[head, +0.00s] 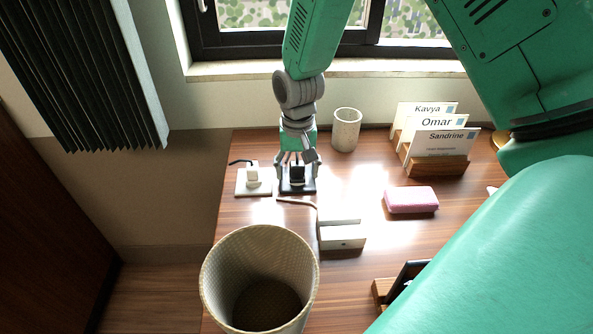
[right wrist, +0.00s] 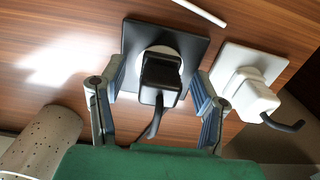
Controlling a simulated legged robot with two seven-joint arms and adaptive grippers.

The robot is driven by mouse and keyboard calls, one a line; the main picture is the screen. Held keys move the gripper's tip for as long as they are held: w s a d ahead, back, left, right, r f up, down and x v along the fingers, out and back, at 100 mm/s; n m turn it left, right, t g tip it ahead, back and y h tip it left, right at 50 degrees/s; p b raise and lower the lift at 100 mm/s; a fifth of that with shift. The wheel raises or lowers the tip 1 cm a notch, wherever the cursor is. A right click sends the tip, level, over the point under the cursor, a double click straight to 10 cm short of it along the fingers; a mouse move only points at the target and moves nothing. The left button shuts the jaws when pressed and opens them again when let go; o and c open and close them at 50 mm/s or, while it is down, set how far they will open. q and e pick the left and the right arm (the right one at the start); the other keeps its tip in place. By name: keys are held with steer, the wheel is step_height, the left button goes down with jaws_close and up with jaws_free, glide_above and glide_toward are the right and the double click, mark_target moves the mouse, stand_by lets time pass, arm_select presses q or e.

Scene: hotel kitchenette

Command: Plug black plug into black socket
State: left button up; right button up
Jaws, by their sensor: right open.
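The black socket (head: 308,188) is a flat black square on the wooden table; it also shows in the right wrist view (right wrist: 192,48). The black plug (head: 297,174) is on this socket, its cord bending back toward my wrist in the right wrist view (right wrist: 160,80). A pale round face shows partly behind the plug. I cannot tell whether the plug is fully seated. My right gripper (head: 296,182) comes down from above, open, with one finger on each side of the plug; the fingers look apart from it in the right wrist view (right wrist: 158,85). My left gripper is not in view.
A white socket (head: 243,188) with a white plug (head: 253,175) sits just left. A woven bin (head: 215,275) stands in front, a speckled cup (head: 346,130) behind. White boxes (head: 342,238), a pink item (head: 411,200) and a card holder (head: 437,165) are right.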

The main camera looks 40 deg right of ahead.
step_height(320, 180, up, 11)
steer(key=shift+r, duration=0.1)
stand_by(0.7)
